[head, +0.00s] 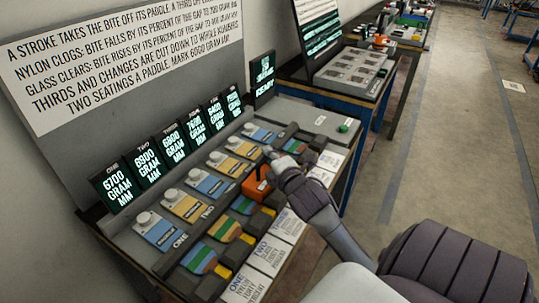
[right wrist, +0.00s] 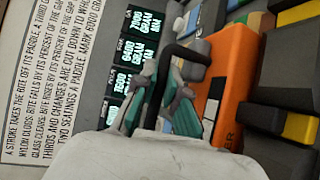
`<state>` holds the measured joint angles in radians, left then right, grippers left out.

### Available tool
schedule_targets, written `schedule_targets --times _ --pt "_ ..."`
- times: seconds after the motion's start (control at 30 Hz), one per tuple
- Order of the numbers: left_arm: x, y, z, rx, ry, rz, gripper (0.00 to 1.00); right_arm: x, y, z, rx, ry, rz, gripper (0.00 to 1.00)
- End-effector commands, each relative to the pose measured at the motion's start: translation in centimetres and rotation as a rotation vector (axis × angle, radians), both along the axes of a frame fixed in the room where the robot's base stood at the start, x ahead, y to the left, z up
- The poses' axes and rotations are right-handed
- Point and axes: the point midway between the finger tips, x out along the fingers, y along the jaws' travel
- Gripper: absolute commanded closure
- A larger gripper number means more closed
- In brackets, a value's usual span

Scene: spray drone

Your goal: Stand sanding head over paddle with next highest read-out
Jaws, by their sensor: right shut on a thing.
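The orange sanding head (head: 257,185) has a black handle (right wrist: 185,52). My right gripper (head: 277,158) is shut on that handle; its fingers also show in the right wrist view (right wrist: 160,100). The head is over the row of paddles, near the middle; I cannot tell if it touches one. Striped paddles (head: 199,259), (head: 225,229) and (head: 244,205) lie nearer, in dark holders. The green read-outs stand behind: ONE (head: 118,184) shows 6700, TWO (head: 145,164) 6900, the third (head: 171,145) seemingly 6800, then about 7600, 6400 (head: 215,115) and 7500 or 7900. My left gripper is out of view.
A rule board (head: 120,60) stands behind the read-outs. Round knobs on blue and yellow plates (head: 160,230) line the bench. White cards (head: 268,255) lie along its front edge. A small screen (head: 263,78) reads READY. Another bench (head: 350,80) stands beyond; open floor (head: 450,130) is at right.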

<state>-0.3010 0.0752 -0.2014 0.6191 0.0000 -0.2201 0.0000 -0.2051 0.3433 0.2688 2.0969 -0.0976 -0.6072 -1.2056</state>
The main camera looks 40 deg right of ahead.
Motion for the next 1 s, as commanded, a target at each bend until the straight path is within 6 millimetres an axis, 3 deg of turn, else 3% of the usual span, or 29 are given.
schedule_targets --times 0.37,0.4,0.53,0.87,1.0 --pt "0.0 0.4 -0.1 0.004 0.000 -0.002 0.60 0.0 0.0 -0.2 -0.002 -0.006 0.001 1.00" --pt "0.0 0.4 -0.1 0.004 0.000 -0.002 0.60 0.0 0.0 -0.4 0.000 -0.001 0.000 0.86" --pt "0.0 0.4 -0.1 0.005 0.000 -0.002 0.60 0.0 0.0 -0.4 0.000 -0.001 0.000 0.64" --pt "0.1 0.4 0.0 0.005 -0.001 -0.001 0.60 0.0 0.0 -0.1 0.000 -0.002 0.000 0.64" --pt "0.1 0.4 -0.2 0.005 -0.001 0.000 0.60 -1.3 0.4 -0.1 0.000 0.000 0.001 0.64"
